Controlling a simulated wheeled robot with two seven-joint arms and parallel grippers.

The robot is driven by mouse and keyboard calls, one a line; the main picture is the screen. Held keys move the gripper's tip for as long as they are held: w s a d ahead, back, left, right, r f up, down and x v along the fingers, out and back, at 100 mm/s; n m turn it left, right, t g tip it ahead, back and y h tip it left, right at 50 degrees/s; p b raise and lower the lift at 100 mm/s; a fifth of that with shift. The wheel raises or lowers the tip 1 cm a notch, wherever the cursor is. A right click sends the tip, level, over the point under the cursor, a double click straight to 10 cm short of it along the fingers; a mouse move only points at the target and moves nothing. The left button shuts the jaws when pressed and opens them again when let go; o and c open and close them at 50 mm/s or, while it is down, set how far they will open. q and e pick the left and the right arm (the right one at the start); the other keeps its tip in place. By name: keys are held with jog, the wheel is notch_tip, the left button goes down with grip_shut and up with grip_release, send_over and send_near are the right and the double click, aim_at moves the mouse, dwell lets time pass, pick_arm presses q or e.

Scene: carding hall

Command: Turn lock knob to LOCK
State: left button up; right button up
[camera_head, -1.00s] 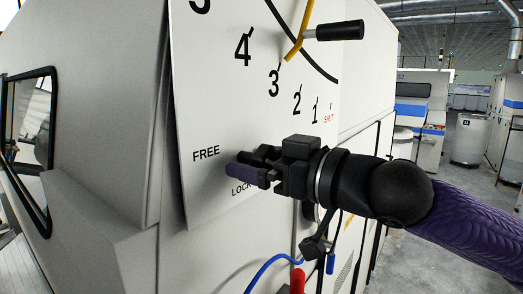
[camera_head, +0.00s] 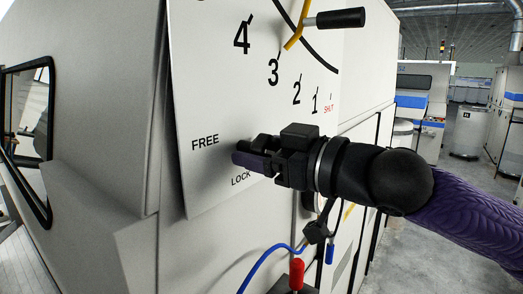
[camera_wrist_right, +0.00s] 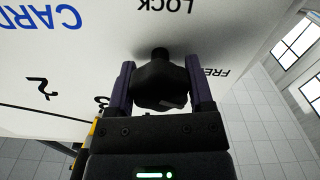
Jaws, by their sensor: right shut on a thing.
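The lock knob (camera_wrist_right: 160,82) is a black, faceted knob on a short stem at the pale panel. It sits between the two purple-grey fingers of my right gripper (camera_wrist_right: 160,90) in the right wrist view, and they are shut on it. In the head view my right gripper (camera_head: 255,158) is at the panel's lower part, reaching in from the right and mostly hiding the knob. The FREE label (camera_head: 205,142) is left of the gripper, and the LOCK label (camera_head: 241,179) is just below it. I cannot tell the knob's exact setting. My left gripper is out of view.
The panel (camera_head: 215,90) also carries a numbered scale and a yellow pointer (camera_head: 295,38) with a black handle (camera_head: 340,18) above my gripper. A blue cable (camera_head: 265,257) and a red connector (camera_head: 297,272) are below. An aisle is open at right.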

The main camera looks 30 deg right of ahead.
jog(key=n+b, duration=0.1)
jog(key=n, duration=0.9)
jog(key=shift+n+b, duration=0.35)
jog(key=shift+n, duration=0.05)
jog(key=n, duration=0.2)
jog(key=shift+n, duration=0.4)
jog(key=n+p, duration=0.1)
jog(key=n, duration=0.7)
jog(key=shift+n, duration=0.4)
jog(key=o, duration=1.2)
jog(key=shift+o, duration=0.2)
